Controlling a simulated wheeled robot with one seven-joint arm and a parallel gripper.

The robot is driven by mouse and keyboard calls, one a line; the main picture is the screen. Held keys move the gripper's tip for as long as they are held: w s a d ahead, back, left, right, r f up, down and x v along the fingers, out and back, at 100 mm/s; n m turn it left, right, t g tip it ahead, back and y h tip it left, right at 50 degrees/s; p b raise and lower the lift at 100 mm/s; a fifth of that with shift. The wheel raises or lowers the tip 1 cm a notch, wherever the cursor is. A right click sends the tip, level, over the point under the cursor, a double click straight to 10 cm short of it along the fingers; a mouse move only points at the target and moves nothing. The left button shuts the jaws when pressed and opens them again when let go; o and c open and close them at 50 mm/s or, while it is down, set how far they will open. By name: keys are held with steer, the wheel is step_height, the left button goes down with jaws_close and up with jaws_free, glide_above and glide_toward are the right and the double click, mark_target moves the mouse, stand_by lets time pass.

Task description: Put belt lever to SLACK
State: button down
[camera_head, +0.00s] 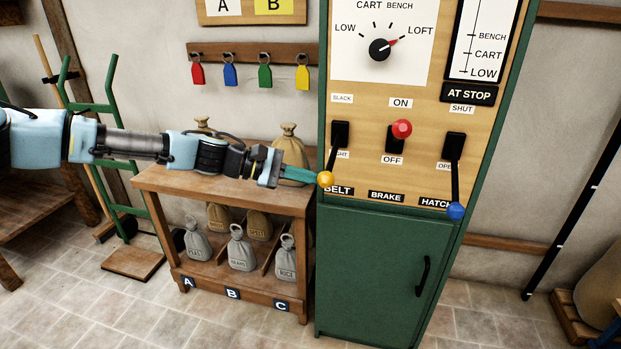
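The belt lever (331,160) is on the left of the green control cabinet's wooden panel, above the BELT label (339,190). Its yellow knob (326,179) hangs low, at the lower end of its travel. The SLACK label (342,98) is above the lever's slot; the lower label is partly covered, with only its end showing. My gripper (312,177) comes in from the left, with its green fingertips right beside or at the yellow knob. I cannot tell whether the fingers are around the knob or just touching it.
The brake lever with a red knob (401,128) is up at ON. The hatch lever with a blue knob (456,211) points down at OPEN. A wooden bench (165,183) with sacks stands below my arm. Coloured tags hang on a rack (250,52) behind.

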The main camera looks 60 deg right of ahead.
step_height(320, 180, up, 12)
steer(key=d+n+y+p, duration=0.1)
steer(key=p, duration=0.4)
steer(key=shift+n, duration=0.3)
steer(key=shift+w+d+r, duration=0.1)
steer(key=shift+w, duration=0.05)
step_height(320, 180, down, 5)
steer(key=w+b, duration=0.1)
steer(key=b, duration=0.2)
steer(key=d+r+b+v, duration=0.1)
steer(key=b+v, duration=0.1)
steer(key=v, duration=0.7)
steer(key=shift+w+d+r, duration=0.15)
steer(key=shift+w+r, duration=0.05)
steer(key=shift+w, duration=0.3)
steer(key=shift+f, duration=0.1)
